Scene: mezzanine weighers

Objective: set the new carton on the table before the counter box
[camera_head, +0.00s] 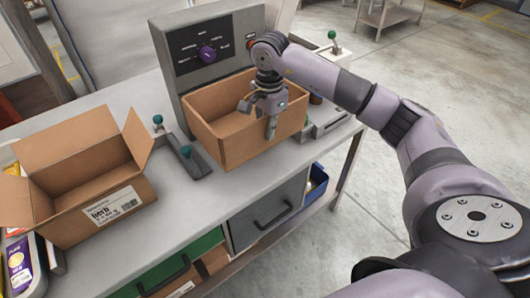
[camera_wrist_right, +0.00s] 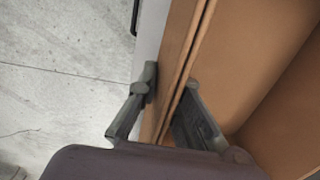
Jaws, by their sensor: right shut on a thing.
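An open, empty brown carton (camera_head: 228,155) stands on the grey table (camera_head: 180,215), right in front of the grey counter box (camera_head: 190,50) with its purple knob. My right gripper (camera_head: 270,125) is shut on the carton's near right wall. In the right wrist view, its two fingers (camera_wrist_right: 165,100) pinch the carton wall (camera_wrist_right: 182,70), one inside and one outside. I cannot tell whether the carton's base touches the table. My left gripper is not in view.
Another open carton with raised flaps and a label reading herb (camera_head: 105,210) stands at the left. A dark bracket with green knobs (camera_head: 188,150) lies between the cartons. Drawers (camera_head: 265,215) sit under the table's front edge. Open floor lies at the right.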

